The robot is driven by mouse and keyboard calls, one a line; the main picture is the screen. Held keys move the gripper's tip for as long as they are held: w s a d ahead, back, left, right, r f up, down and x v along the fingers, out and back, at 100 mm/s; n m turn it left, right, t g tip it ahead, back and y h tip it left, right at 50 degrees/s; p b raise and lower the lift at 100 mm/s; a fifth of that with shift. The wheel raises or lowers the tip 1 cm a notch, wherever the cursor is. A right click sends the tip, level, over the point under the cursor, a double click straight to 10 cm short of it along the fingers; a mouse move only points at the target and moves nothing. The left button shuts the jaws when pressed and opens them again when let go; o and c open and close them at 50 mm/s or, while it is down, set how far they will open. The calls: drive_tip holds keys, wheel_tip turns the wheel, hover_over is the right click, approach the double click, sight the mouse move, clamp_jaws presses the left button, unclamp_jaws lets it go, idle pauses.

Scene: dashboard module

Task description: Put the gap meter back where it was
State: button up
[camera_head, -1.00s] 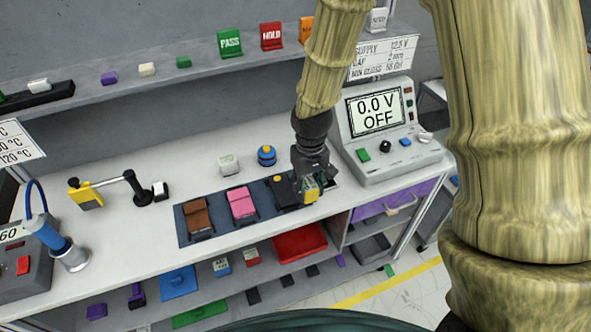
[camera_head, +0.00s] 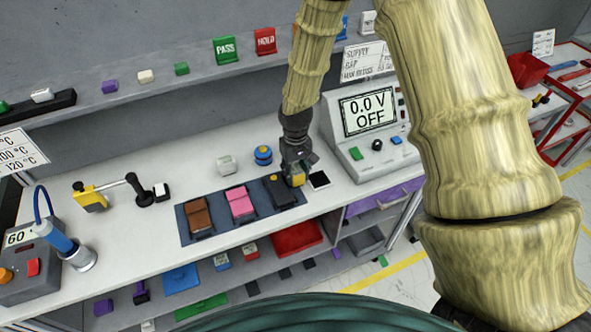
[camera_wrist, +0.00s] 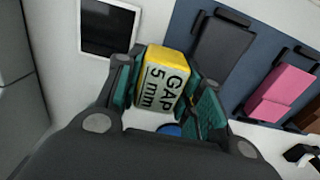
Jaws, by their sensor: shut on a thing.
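In the head view the gap meter (camera_head: 297,180) shows yellow under my gripper (camera_head: 297,172), just right of the black module (camera_head: 280,191). I cannot tell whether it touches the bench. A small dark square pad with a pale rim (camera_head: 319,180) lies on the bench to its right; this pad (camera_wrist: 108,27) also shows in the wrist view.
A blue mat (camera_head: 216,217) holds the brown (camera_head: 196,214), pink (camera_head: 239,204) and black modules. A blue round knob (camera_head: 263,155) and a pale block (camera_head: 226,165) stand behind it. The supply console (camera_head: 365,130) stands to the right. Bare bench (camera_head: 150,225) lies left of the mat.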

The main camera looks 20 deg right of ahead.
drive_tip(key=shift+f, duration=0.15)
drive_tip(key=shift+f, duration=0.2)
drive_tip(key=o, duration=1.2)
